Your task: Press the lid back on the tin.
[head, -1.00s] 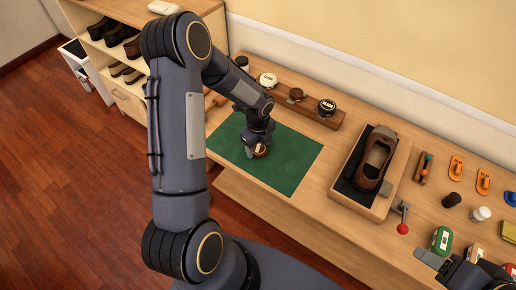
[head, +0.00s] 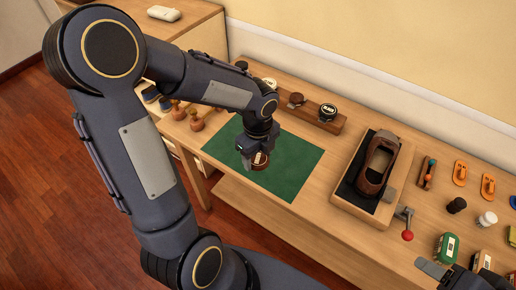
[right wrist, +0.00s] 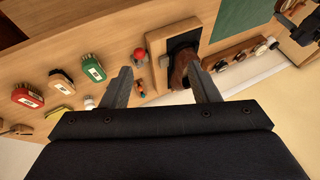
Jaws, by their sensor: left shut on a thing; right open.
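A small round brown tin (head: 260,161) with a pale label on top is on or just above the green mat (head: 300,163) in the head view. My left gripper (head: 254,156) points down at it and is shut on it. The fingers hide part of the tin, and I cannot tell lid from body or whether the lid sits flush. My right gripper (head: 440,270) is at the lower right of the head view. In the right wrist view its fingers (right wrist: 160,78) are apart and empty above the bench.
A wooden rack (head: 315,117) with several tins stands behind the mat. A brown shoe (head: 378,163) sits in a wooden tray right of the mat. A red-knobbed lever (head: 407,234), brushes (head: 445,248) and small bottles (head: 487,219) crowd the right. The mat's right part is clear.

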